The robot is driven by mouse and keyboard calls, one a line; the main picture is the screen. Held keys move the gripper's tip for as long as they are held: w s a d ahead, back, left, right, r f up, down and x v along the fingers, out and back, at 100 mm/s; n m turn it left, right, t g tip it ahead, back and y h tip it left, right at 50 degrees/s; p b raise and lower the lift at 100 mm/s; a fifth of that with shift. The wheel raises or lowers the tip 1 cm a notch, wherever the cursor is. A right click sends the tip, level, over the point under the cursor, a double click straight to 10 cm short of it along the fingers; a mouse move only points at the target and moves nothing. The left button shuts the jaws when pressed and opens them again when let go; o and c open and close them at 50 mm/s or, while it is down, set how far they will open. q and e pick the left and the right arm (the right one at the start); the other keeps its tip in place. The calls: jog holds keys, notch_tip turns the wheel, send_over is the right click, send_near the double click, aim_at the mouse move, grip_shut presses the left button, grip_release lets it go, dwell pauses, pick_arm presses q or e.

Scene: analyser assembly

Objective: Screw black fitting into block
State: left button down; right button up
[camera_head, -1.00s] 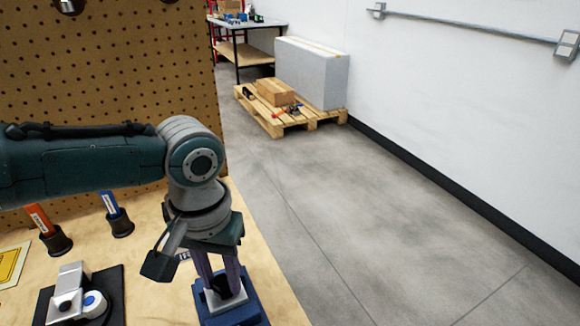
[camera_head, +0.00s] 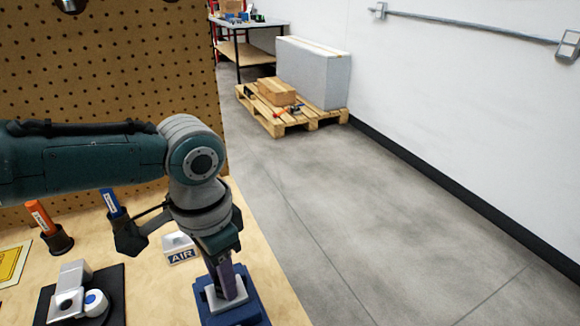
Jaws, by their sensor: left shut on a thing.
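My left gripper (camera_head: 230,288) points down over the light grey block (camera_head: 238,304) at the front right of the wooden bench. The block sits in a blue holder (camera_head: 252,318). The gripper's fingers are shut and reach down to the top of the block. The black fitting is hidden by the fingers at this angle, so I cannot tell how deep it sits in the block. My right gripper is not in view.
A white piece with an AIR label (camera_head: 181,255) stands just left of the wrist. An orange marker (camera_head: 40,217) and a blue marker (camera_head: 112,203) stand behind. A grey device with a round dial lies on a black plate (camera_head: 116,292). A pegboard (camera_head: 120,60) closes the back.

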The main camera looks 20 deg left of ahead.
pick_arm(q)
jog(key=shift+m, duration=0.3)
jog(key=m, duration=0.3)
jog(key=shift+m, duration=0.4)
jog(key=m, duration=0.4)
jog(key=shift+b, duration=0.35)
grip_release()
